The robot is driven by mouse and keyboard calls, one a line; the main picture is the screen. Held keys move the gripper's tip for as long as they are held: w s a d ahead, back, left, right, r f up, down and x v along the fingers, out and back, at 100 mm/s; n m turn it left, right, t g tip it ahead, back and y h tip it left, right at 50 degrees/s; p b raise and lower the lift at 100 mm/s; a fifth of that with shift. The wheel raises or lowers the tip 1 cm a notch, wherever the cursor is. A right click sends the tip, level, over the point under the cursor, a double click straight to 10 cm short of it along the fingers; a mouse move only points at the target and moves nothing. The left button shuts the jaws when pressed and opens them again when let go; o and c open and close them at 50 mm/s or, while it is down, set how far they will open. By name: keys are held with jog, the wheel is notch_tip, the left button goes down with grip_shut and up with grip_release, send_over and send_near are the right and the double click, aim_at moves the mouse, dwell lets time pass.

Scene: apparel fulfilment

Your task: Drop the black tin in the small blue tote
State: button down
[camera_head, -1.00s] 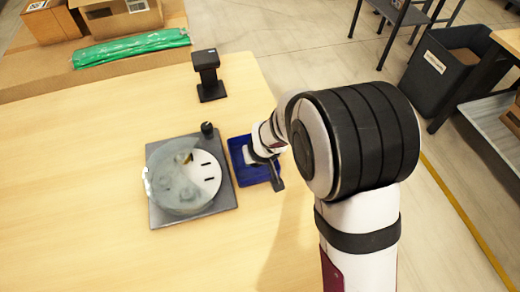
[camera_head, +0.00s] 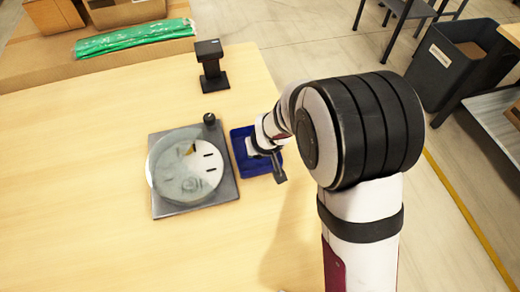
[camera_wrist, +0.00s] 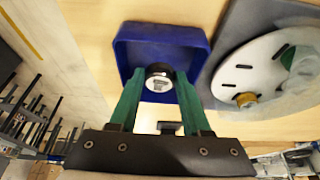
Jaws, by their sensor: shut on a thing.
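The small blue tote (camera_head: 241,137) stands on the table, just right of the round-disc device; it also shows in the wrist view (camera_wrist: 125,50). My gripper (camera_wrist: 158,85) is over the tote, its green fingers pointing into it. It is shut on the black tin (camera_wrist: 158,70), which shows a dark rim and a pale printed label. In the head view my wrist hides the tin and part of the tote. I cannot tell whether the tin touches the tote floor.
The grey square base with a pale disc (camera_head: 185,168) and a black knob stands close left of the tote. A black stand (camera_head: 211,66) is behind. Green bags (camera_head: 133,39) and cardboard boxes lie at the back left. The front left of the table is clear.

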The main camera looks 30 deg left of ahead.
jog(key=shift+c, duration=1.4)
grip_release()
jog(key=v, duration=1.5)
jog(key=shift+r, duration=0.35)
jog(key=shift+s+d, duration=0.1)
jog(key=shift+d, duration=0.05)
